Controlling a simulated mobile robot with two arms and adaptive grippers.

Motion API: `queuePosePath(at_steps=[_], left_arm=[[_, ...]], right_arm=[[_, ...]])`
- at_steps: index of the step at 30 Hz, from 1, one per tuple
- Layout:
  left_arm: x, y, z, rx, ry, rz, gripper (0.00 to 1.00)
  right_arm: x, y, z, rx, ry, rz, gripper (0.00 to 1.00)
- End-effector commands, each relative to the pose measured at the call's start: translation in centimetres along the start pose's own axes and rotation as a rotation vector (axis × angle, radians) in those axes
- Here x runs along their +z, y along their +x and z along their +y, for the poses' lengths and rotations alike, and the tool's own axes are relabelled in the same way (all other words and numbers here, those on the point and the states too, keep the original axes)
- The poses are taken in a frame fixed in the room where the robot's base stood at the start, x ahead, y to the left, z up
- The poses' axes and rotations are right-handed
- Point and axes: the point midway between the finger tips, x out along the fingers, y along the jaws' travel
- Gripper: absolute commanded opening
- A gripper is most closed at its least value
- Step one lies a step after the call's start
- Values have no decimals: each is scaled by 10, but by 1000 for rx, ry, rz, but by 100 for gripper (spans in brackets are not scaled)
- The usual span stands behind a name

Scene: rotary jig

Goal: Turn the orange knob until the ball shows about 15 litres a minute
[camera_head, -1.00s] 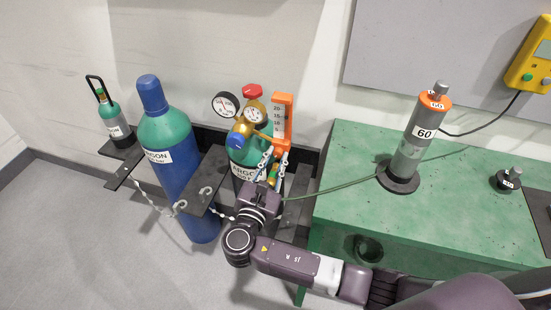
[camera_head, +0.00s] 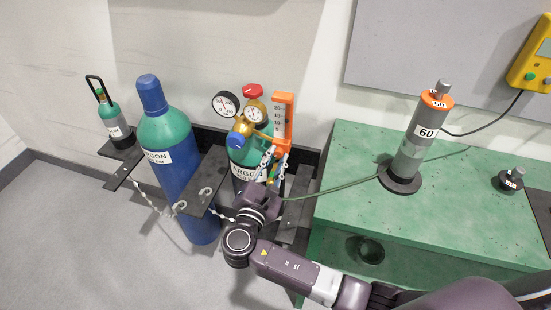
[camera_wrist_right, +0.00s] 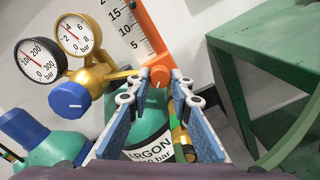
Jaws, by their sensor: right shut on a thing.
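The orange knob (camera_wrist_right: 159,76) sits at the lower end of the orange flowmeter (camera_head: 284,122), between my right fingertips. My right gripper (camera_wrist_right: 157,85) is shut on the knob; in the head view its blue-and-white fingers (camera_head: 271,165) reach up to the bottom of the flowmeter. My left gripper is not in view.
Two gauges (camera_wrist_right: 41,60) (camera_wrist_right: 79,34) and a blue regulator knob (camera_wrist_right: 69,100) are close left of the gripper. The argon cylinder (camera_wrist_right: 150,135) stands below. A green bench (camera_head: 345,195) is to the right, with a thin hose (camera_head: 335,188) crossing toward it.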

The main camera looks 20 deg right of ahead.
Motion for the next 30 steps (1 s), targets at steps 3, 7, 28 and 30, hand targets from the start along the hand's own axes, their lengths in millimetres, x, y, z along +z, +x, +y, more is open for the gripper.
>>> queuePosePath(at_steps=[3, 7, 28, 30], left_arm=[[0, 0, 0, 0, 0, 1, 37], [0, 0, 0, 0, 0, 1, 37], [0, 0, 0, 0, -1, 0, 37], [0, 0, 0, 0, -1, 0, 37]], right_arm=[[0, 0, 0, -1, -1, 1, 26], [0, 0, 0, -1, -1, 1, 37], [-2, -76, 0, -2, 0, 6, 37], [-2, -89, -1, -1, -1, 5, 37]])
